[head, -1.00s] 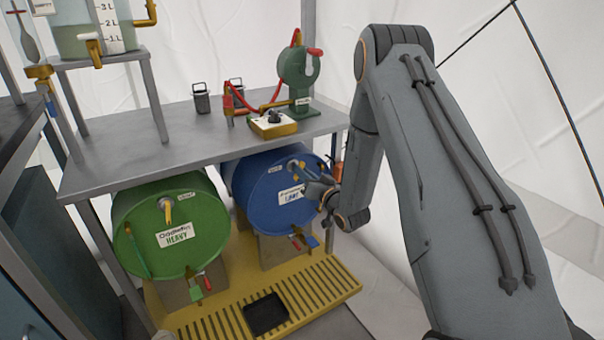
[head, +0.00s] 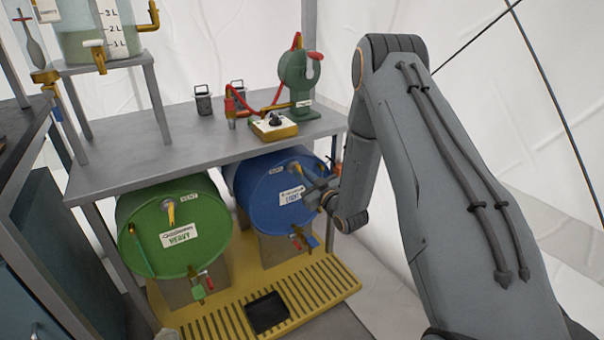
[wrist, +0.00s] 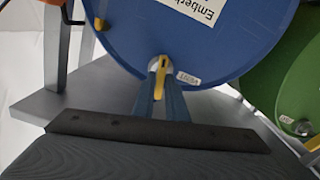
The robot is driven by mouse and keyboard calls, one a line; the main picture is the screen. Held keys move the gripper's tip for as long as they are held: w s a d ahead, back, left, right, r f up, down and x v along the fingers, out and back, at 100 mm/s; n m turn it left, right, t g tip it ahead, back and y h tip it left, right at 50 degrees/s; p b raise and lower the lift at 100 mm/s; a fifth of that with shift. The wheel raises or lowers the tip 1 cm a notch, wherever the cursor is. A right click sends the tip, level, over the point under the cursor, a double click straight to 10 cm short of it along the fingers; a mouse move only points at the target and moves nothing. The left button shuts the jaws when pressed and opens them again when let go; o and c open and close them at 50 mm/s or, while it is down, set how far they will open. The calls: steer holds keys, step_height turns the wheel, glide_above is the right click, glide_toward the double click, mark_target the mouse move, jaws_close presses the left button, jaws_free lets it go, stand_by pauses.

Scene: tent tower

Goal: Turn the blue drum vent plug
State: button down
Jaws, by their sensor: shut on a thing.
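The blue drum (head: 280,210) lies on its side under the grey bench, its round face toward me with a white label. Its vent plug (wrist: 160,77), with a yellow handle, is near the drum rim beside a small vent tag. In the wrist view, which shows the drum upside down, my gripper (wrist: 160,72) has its two blue fingers shut around the yellow handle. In the head view my gripper (head: 302,168) reaches to the upper part of the drum face; the fingertips are small there and the plug is partly hidden.
A green drum (head: 172,237) with its own yellow vent handle lies to the left. A yellow slatted drip tray (head: 325,280) is below. The grey bench (head: 150,140) above carries a green pump (head: 296,82) and a yellow-based switch box (head: 273,126).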

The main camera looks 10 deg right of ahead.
steer(key=shift+s+a+f+n+p, duration=0.15)
steer(key=shift+n+p, duration=0.3)
steer(key=shift+n, duration=2.05)
steer(key=shift+w+a+f+n+p, duration=0.15)
steer(key=shift+n+p, duration=0.3)
steer(key=shift+n, duration=2.05)
steer(key=shift+s+r, duration=0.1)
steer(key=c, duration=1.8)
jaws_free()
steer(key=shift+c, duration=0.2)
steer(key=v, duration=0.8)
steer(key=shift+p, duration=0.4)
